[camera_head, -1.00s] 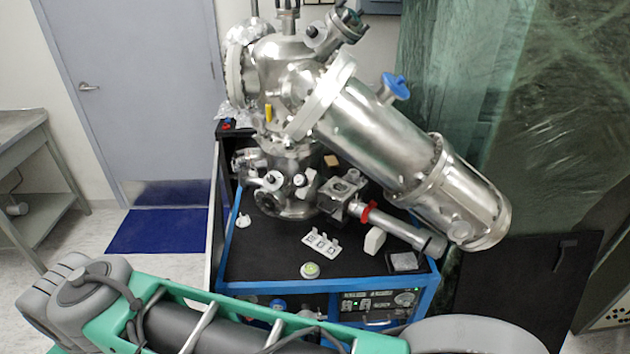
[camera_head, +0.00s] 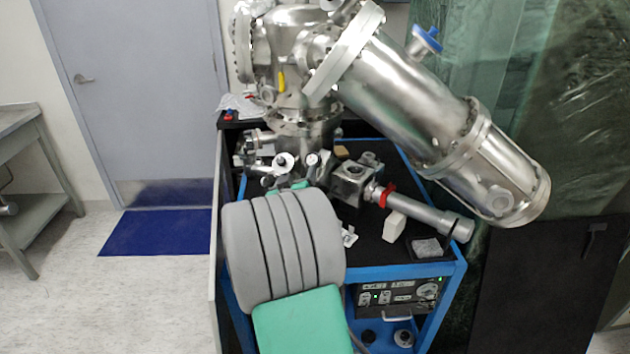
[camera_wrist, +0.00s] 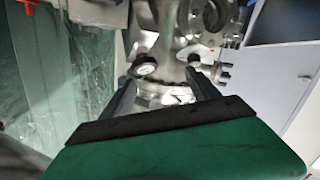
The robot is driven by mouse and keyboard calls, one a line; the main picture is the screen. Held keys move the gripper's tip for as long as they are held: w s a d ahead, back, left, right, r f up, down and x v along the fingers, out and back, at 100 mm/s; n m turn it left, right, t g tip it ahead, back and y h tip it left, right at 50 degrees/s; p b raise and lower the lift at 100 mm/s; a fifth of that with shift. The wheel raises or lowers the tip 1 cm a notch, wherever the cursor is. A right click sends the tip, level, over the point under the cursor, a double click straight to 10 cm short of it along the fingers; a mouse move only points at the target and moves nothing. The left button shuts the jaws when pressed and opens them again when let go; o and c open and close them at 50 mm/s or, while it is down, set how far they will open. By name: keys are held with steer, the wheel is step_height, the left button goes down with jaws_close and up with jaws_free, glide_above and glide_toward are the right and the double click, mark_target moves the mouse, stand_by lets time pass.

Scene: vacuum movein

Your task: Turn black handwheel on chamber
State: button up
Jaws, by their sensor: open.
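The steel vacuum chamber (camera_head: 305,110) stands on the blue-framed cart, with several small knobs and fittings around its lower body. In the wrist view, a round knob with a dark rim and pale face (camera_wrist: 146,67) sits by the left fingertip. It may be the black handwheel; I cannot tell for certain. Smaller dark fittings (camera_wrist: 222,72) show beyond the right fingertip. My gripper (camera_wrist: 165,84) is open, its fingers apart and pointing at the chamber's lower part (camera_wrist: 160,88). Nothing is clearly gripped. In the head view, my grey and green arm hides the gripper's fingers.
A long steel cylinder (camera_head: 430,105) slants down to the right of the chamber. A side tube with a red clamp (camera_head: 388,194) and a white block (camera_head: 394,226) are on the cart's right part. Green plastic sheeting (camera_head: 500,60) hangs at right. Floor is free at left.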

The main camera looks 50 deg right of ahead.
mark_target(313, 162)
steer(key=shift+h, duration=0.7)
steer(key=d, duration=0.3)
steer(key=w+d+p, duration=0.1)
steer(key=d, duration=0.2)
steer(key=w+d, duration=0.1)
steer(key=d, duration=0.2)
steer(key=shift+d+f+p, duration=0.3)
steer(key=shift+d+f, duration=0.05)
steer(key=shift+d, duration=0.05)
steer(key=c, duration=1.4)
steer(key=shift+o, duration=0.2)
steer(key=shift+f, duration=0.1)
